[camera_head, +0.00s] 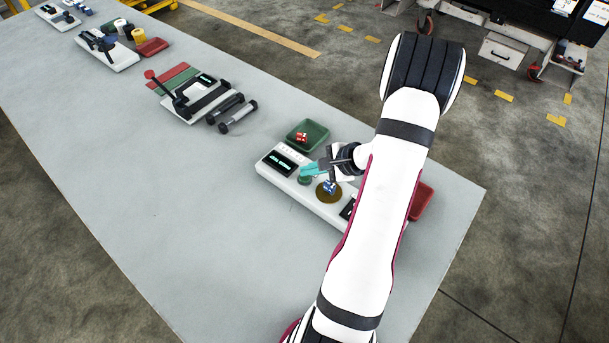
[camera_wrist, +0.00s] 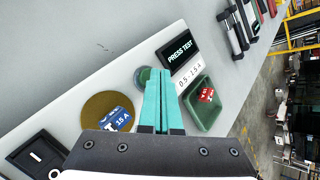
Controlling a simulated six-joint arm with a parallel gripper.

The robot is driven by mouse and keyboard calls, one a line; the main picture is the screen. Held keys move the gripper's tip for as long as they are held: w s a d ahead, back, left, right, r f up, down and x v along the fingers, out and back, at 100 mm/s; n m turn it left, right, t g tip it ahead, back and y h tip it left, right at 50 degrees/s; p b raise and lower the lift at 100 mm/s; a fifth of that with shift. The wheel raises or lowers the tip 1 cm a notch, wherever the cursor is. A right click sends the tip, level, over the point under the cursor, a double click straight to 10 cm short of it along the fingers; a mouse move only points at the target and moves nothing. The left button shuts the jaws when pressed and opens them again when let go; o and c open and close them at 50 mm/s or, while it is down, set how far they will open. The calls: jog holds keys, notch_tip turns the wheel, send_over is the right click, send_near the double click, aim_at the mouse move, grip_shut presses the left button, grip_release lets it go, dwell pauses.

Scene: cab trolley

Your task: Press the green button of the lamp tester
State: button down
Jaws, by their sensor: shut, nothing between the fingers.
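The lamp tester is a white unit (camera_head: 291,187) on the grey table; its body (camera_wrist: 70,125) also shows in the wrist view. Its dark display (camera_wrist: 178,49) reads "PRESS TEST" and shows in the head view (camera_head: 279,161). The round green button (camera_wrist: 142,76) sits beside the display; in the head view the button (camera_head: 304,180) shows just below my fingers. My gripper (camera_wrist: 161,71) is shut and empty, its teal fingertips over the right edge of the button. The gripper (camera_head: 304,172) is low over the tester. Contact with the button cannot be told.
A brass disc (camera_wrist: 98,121) bears a blue 15 A piece (camera_wrist: 118,118), close by the fingers. A green tray (camera_wrist: 212,124) with a red piece (camera_wrist: 206,95) stands behind the tester. A red tray (camera_head: 424,193) is at the right. Table left of the tester is clear.

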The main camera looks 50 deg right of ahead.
aim_at(309, 178)
jog(key=shift+f, duration=0.45)
dwell(0.3)
dwell(0.3)
jog(key=shift+r, duration=0.95)
jog(key=shift+r, duration=2.5)
